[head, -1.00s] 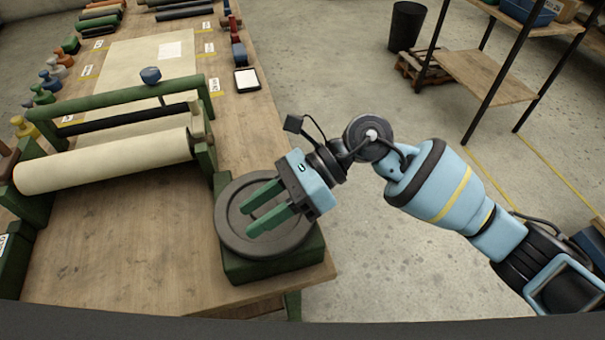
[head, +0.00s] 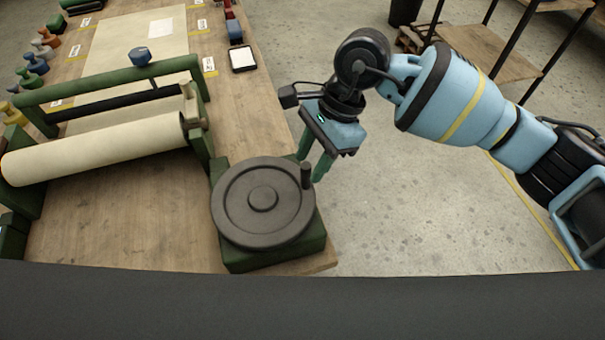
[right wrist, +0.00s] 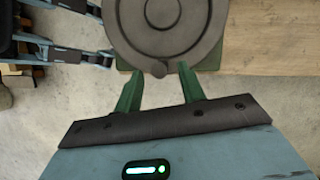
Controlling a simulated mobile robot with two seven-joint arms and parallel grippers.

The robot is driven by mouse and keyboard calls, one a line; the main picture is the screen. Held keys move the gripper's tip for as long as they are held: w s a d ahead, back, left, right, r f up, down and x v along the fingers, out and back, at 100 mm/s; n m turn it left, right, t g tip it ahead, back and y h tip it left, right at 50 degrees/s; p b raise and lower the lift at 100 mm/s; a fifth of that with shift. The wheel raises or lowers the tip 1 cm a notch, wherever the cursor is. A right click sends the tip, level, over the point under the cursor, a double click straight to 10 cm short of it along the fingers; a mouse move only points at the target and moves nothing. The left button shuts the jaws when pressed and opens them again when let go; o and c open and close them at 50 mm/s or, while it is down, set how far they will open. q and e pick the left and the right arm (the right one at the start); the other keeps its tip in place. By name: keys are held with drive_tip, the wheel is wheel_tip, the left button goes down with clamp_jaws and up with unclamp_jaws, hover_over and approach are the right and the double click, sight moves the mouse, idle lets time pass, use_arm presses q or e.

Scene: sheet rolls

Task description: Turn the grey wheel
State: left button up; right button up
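The grey wheel (head: 240,222) lies flat on a green block at the near right corner of the bench. In the right wrist view the gripper (right wrist: 160,87) is open and empty. My left gripper is not in view.
A cream sheet roll (head: 95,150) in a green frame (head: 110,80) stands left of the wheel. A tablet-like panel (head: 242,59) lies on the bench behind it. Open concrete floor (head: 400,220) is to the right, with a shelf rack (head: 470,70) farther back.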

sight(301, 181)
drive_tip(key=shift+x, duration=2.55)
clamp_jaws()
